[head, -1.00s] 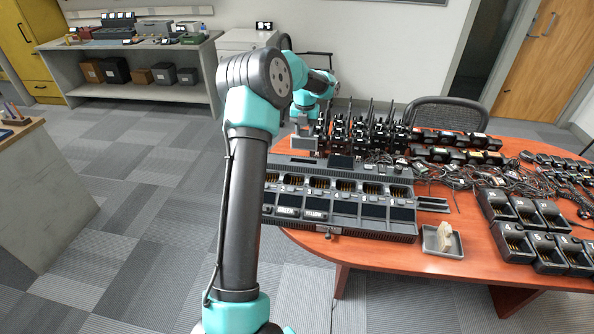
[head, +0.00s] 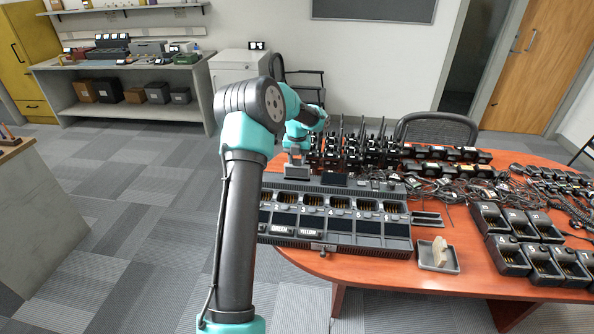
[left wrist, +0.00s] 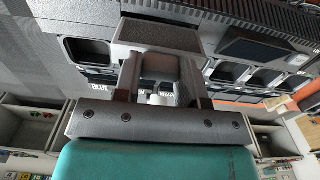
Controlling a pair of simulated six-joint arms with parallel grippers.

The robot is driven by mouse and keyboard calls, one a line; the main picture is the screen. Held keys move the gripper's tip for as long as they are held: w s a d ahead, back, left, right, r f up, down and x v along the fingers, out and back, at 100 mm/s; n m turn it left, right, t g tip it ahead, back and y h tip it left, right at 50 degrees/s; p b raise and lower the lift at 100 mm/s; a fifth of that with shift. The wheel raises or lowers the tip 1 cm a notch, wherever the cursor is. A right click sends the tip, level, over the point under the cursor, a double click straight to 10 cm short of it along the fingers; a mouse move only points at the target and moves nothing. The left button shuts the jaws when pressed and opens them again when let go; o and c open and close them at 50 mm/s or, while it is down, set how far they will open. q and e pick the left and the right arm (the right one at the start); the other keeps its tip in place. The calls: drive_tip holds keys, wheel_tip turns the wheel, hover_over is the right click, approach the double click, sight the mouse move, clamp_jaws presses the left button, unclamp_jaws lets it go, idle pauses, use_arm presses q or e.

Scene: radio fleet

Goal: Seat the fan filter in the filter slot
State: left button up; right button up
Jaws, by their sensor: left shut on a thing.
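A flat dark grey block, which I take to be the fan filter (left wrist: 158,34), is held between the fingers of my left gripper (left wrist: 160,80), which is shut on it. In the head view the gripper (head: 297,158) holds the filter (head: 297,173) at the back edge of the long grey charger (head: 330,248), left of a dark panel (head: 335,180). I cannot tell whether the filter touches the charger. The filter slot is not clearly seen; the filter and gripper may hide it. My right gripper is not in view.
Several radios with antennas (head: 350,148) stand close behind the charger. A small grey tray (head: 452,266) with a beige thing lies right of it. Smaller chargers (head: 510,262) and tangled cables (head: 440,180) crowd the table's right side.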

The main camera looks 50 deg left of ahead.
sight(297, 165)
use_arm(q)
drive_tip(key=shift+f, duration=2.5)
drive_tip(key=shift+f, duration=0.1)
drive_tip(key=o, duration=1.1)
wheel_tip(297, 165, up, 12)
drive_tip(key=shift+r, duration=0.15)
